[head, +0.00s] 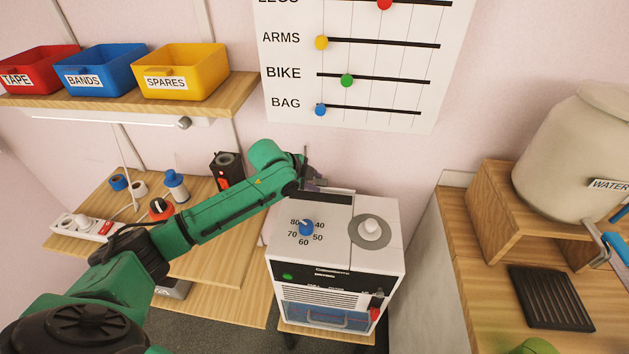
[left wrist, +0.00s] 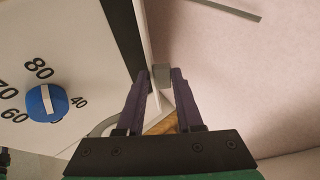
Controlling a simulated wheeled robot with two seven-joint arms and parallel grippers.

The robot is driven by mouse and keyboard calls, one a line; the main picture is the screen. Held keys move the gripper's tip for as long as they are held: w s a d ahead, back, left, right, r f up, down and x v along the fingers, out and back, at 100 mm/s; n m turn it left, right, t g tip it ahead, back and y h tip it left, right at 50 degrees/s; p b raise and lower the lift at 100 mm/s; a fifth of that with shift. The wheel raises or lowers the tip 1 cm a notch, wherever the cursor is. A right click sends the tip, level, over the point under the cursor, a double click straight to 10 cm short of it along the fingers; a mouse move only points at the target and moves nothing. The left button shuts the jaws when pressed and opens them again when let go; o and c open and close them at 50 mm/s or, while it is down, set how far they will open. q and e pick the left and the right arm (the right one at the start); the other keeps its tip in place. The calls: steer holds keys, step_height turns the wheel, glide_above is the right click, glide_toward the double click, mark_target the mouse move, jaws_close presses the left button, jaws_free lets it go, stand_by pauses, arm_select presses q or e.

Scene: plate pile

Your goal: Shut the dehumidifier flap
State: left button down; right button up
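The white dehumidifier (head: 378,262) stands on a small wooden stand, with a blue dial and a pale round knob on top. A dark strip runs along the back of its top. At the back edge a thin white panel, which looks like the flap (left wrist: 153,45), stands beside the dark strip in the left wrist view. My left gripper (head: 315,181) is at this back edge. In the left wrist view its purple fingers (left wrist: 161,76) are apart, either side of a small grey tab (left wrist: 162,73), with no clear grip on it. My right gripper is out of view.
A wall chart (head: 350,60) hangs behind the dehumidifier. A shelf (head: 215,103) with red, blue and yellow bins is at upper left, above a wooden bench with a power strip. A wooden counter (head: 475,265) with a water container (head: 575,150) is on the right.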

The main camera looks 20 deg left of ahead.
mark_target(322, 190)
arm_select(q)
steer(key=shift+s+f+b, duration=0.15)
steer(key=shift+f+b, duration=0.1)
steer(key=shift+b, duration=0.05)
steer(key=t+b, duration=0.1)
steer(key=b, duration=0.1)
steer(key=s+f+t+b, duration=0.1)
steer(key=t+b, duration=0.1)
steer(key=b, duration=0.1)
steer(key=s+f+m+t+b, duration=0.1)
steer(key=b, duration=0.2)
steer(key=shift+s+d+f+t+y, duration=0.2)
steer(key=shift+d+t+y, duration=0.1)
steer(key=shift+d+t, duration=0.1)
steer(key=shift+r, duration=0.15)
steer(key=shift+r+t, duration=0.3)
steer(key=c, duration=0.7)
jaws_free()
steer(key=shift+a, duration=0.1)
steer(key=shift+s, duration=0.1)
